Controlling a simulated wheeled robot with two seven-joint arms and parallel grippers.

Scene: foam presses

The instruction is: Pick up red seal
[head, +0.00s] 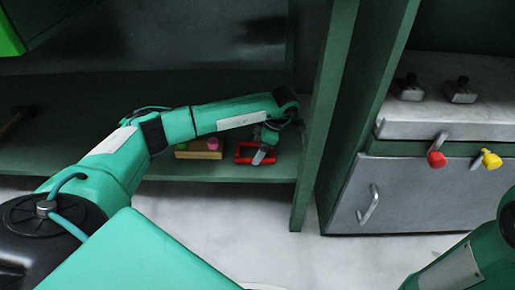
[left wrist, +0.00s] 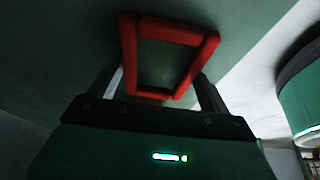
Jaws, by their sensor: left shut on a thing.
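The red seal, a hollow red rectangular frame (head: 239,153), is at the front of the dark green shelf (head: 80,165) in the head view. My left gripper (head: 262,156) reaches down over it and is shut on it. In the left wrist view the red seal (left wrist: 198,68) sits between the two fingers of my left gripper (left wrist: 162,85), with its far end sticking out beyond them. I cannot tell whether the seal touches the shelf. My right gripper is out of view; only part of my right arm shows at the lower right.
A light wooden block (head: 198,155) with a pink piece (head: 213,144) is just left of the seal. A green upright panel (head: 325,110) stands close to the right. Further right is a grey cabinet (head: 400,195) with a red knob (head: 437,159) and a yellow knob (head: 491,160).

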